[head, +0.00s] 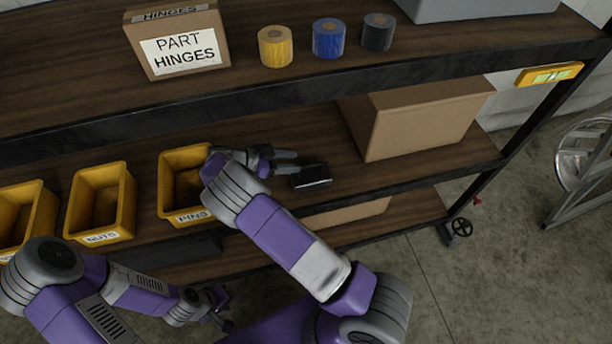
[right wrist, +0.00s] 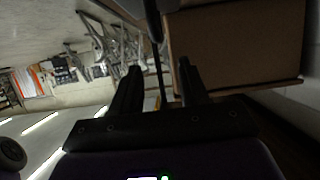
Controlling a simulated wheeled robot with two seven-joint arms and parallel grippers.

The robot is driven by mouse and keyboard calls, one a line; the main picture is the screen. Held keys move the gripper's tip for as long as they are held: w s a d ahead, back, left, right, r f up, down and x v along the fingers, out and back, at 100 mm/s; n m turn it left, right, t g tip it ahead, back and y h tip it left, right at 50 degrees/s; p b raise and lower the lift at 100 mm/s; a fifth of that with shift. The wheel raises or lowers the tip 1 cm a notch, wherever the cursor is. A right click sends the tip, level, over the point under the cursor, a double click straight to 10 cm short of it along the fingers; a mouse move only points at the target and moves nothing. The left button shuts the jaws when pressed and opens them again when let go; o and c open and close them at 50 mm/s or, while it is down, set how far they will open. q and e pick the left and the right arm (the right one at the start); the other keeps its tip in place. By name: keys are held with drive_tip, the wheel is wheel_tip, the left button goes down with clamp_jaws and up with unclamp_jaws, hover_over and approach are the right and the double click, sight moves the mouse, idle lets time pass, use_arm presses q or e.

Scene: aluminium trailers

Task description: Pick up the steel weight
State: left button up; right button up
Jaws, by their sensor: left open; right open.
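The steel weight looks like a small dark block (head: 311,177) with a shiny edge, lying on the middle shelf (head: 335,150) near its front edge. My right gripper (head: 292,161) reaches over that shelf, open, with its fingertips close beside the block. I cannot tell whether they touch. In the right wrist view the two fingers (right wrist: 160,80) stand apart with nothing clearly between them, and I cannot make out the weight there. My left gripper (head: 224,309) is open and low in front of the shelving, away from the weight.
A cardboard box (head: 415,120) stands right of the weight; it also fills the upper right of the right wrist view (right wrist: 235,45). Yellow bins, including the pins bin (head: 169,190) and nuts bin (head: 98,203), line the left. The upper shelf edge (head: 250,97) overhangs behind.

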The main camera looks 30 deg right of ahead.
sight(310, 165)
drive_tip(key=shift+w+d+f+b, duration=0.15)
drive_tip(key=shift+f+b, duration=0.2)
drive_tip(key=shift+f, duration=0.4)
drive_tip(key=b+x, duration=0.1)
drive_tip(key=x, duration=0.6)
drive_tip(key=shift+f+b, duration=0.2)
drive_tip(key=shift+b, duration=0.15)
use_arm(q)
drive_tip(key=f, duration=0.3)
drive_tip(key=shift+w, duration=0.25)
use_arm(e)
clamp_jaws()
drive_tip(key=shift+r, duration=0.2)
